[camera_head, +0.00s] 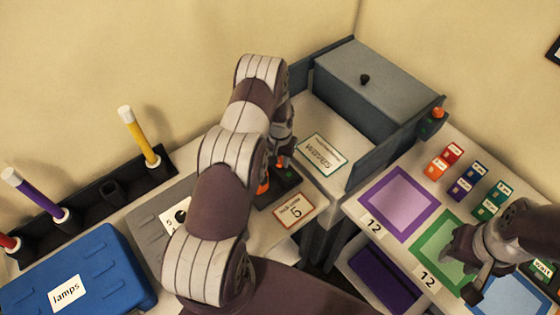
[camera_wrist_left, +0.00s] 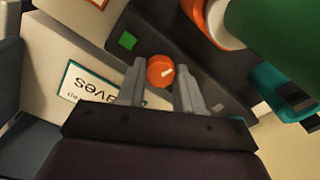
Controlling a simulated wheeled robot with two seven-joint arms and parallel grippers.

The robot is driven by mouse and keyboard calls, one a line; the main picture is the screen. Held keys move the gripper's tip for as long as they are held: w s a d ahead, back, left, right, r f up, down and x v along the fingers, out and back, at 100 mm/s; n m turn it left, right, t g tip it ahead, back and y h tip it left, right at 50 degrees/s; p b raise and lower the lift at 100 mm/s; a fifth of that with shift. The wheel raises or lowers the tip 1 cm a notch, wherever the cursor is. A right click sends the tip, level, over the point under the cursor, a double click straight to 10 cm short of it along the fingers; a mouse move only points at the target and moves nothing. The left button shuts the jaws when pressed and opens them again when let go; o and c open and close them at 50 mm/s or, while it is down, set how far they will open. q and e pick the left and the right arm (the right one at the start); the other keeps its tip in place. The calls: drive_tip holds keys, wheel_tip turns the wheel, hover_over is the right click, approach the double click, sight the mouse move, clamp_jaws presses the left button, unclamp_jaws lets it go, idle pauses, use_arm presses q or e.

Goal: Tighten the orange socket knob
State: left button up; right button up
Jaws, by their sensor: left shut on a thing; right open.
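The orange knob (camera_wrist_left: 160,72), round with a white pointer mark, sits on a dark panel (camera_wrist_left: 180,50). My left gripper (camera_wrist_left: 159,82) has one finger on each side of it and is shut on it. In the head view my left arm hides most of this gripper and the knob. An orange ring-like socket (camera_wrist_left: 205,22) with a pale rim shows beside the knob, partly covered by a large green rounded thing (camera_wrist_left: 280,35). My right gripper (camera_head: 468,272) is open and empty over the right table, by the green-framed mat.
A green square (camera_wrist_left: 127,41) is on the panel. A "waves" card (camera_head: 323,155) lies behind it and a numbered card (camera_head: 294,210) in front. A grey box (camera_head: 375,80) stands at the back. A blue lamps case (camera_head: 85,275) is left; coloured blocks (camera_head: 445,160) are right.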

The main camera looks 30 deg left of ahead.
sight(280, 161)
use_arm(q)
drive_tip(key=shift+m+b, duration=0.55)
drive_tip(key=shift+m, duration=0.25)
drive_tip(key=o, duration=1)
drive_tip(key=shift+o, duration=0.2)
drive_tip(key=shift+r, duration=0.35)
wheel_tip(280, 161, up, 12)
drive_tip(key=b, duration=0.3)
drive_tip(key=shift+b, duration=0.35)
